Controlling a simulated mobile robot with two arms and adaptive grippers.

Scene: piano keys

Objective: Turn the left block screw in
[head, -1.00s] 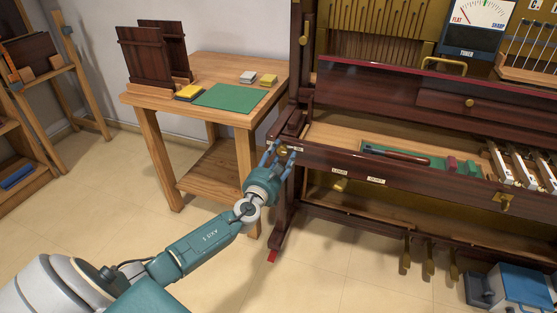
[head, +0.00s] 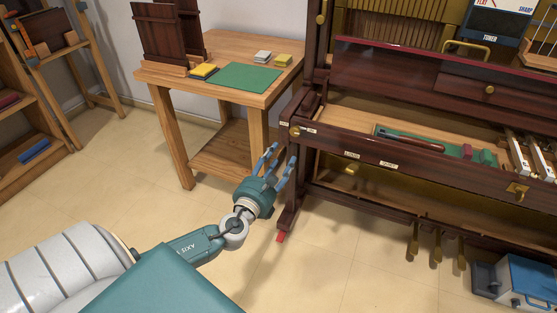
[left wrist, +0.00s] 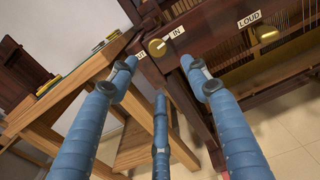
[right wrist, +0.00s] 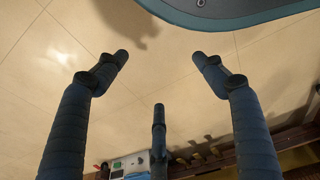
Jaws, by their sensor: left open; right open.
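The left block screw (head: 295,131) is a brass knob at the left end of the piano's dark front rail. In the left wrist view the brass screw (left wrist: 157,46) sits just beyond my fingertips, with an IN label (left wrist: 177,32) beside it and another label partly hidden by a finger. My left gripper (head: 281,156) is below and in front of the screw, open and empty; its spread blue fingers also show in the left wrist view (left wrist: 159,72). It appears apart from the screw. My right gripper (right wrist: 160,75) is open and empty above the floor, outside the head view.
A wooden side table (head: 225,52) with a green mat (head: 247,77) stands left of the piano. A second brass knob (head: 351,168) is under the rail near the LOUD label (head: 351,154). A blue box (head: 527,283) is on the floor at right.

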